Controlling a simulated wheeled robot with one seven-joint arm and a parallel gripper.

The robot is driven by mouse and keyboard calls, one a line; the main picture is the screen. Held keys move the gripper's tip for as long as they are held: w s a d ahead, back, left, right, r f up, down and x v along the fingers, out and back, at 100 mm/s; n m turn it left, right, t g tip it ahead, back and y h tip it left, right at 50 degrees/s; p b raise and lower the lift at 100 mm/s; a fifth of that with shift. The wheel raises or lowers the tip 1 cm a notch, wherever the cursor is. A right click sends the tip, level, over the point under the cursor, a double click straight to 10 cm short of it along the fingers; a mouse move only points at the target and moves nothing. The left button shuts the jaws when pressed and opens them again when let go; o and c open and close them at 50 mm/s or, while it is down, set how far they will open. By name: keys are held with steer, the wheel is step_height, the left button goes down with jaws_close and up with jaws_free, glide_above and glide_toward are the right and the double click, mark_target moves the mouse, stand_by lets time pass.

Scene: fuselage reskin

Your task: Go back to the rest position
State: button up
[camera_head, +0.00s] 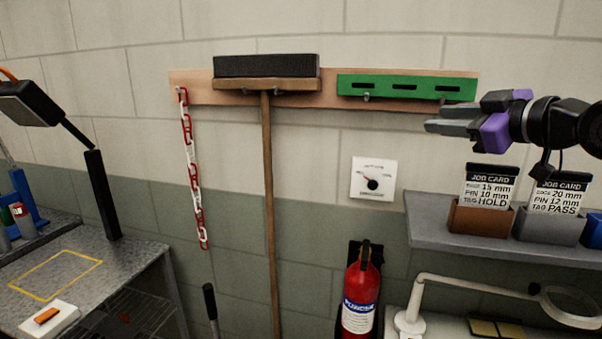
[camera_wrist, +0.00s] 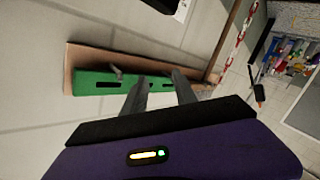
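My gripper (camera_head: 440,118) is at the upper right of the head view, pointing left in front of the wall, just below the green slotted bracket (camera_head: 406,87). In the wrist view its two grey fingers (camera_wrist: 158,84) stand apart with nothing held between them, so it is open. The green bracket (camera_wrist: 92,83) also shows there, beyond the fingertips. The wooden wall rail (camera_head: 190,88) carries the bracket. Whether the fingers touch the bracket cannot be told, but they appear apart from it.
A broom (camera_head: 266,150) and a red-white chain (camera_head: 190,150) hang from the rail. A grey shelf (camera_head: 425,230) with job-card holders (camera_head: 483,215) lies below my arm. A fire extinguisher (camera_head: 360,292) and a magnifier lamp (camera_head: 480,288) stand lower. A workbench (camera_head: 120,265) is at left.

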steer(key=s+a+f+m+t+h, duration=0.2)
steer(key=s+f+m+t+h, duration=0.7)
steer(key=s+f+m, duration=1.05)
steer(key=s+a+f+n+g, duration=0.1)
steer(key=s+f+n+g, duration=0.1)
steer(key=s+f, duration=0.5)
steer(key=s+a+f+n+g+y, duration=0.1)
steer(key=s+f, duration=0.7)
steer(key=s, duration=0.8)
steer(key=s+a+f+n+g+y, duration=0.1)
steer(key=s+a+f+n+g, duration=0.2)
steer(key=s, duration=0.8)
step_height(320, 180, down, 5)
steer(key=n+g, duration=0.2)
steer(key=g, duration=0.1)
steer(key=shift+s+r, duration=0.15)
steer(key=shift+s, duration=0.2)
steer(key=shift+n, duration=0.25)
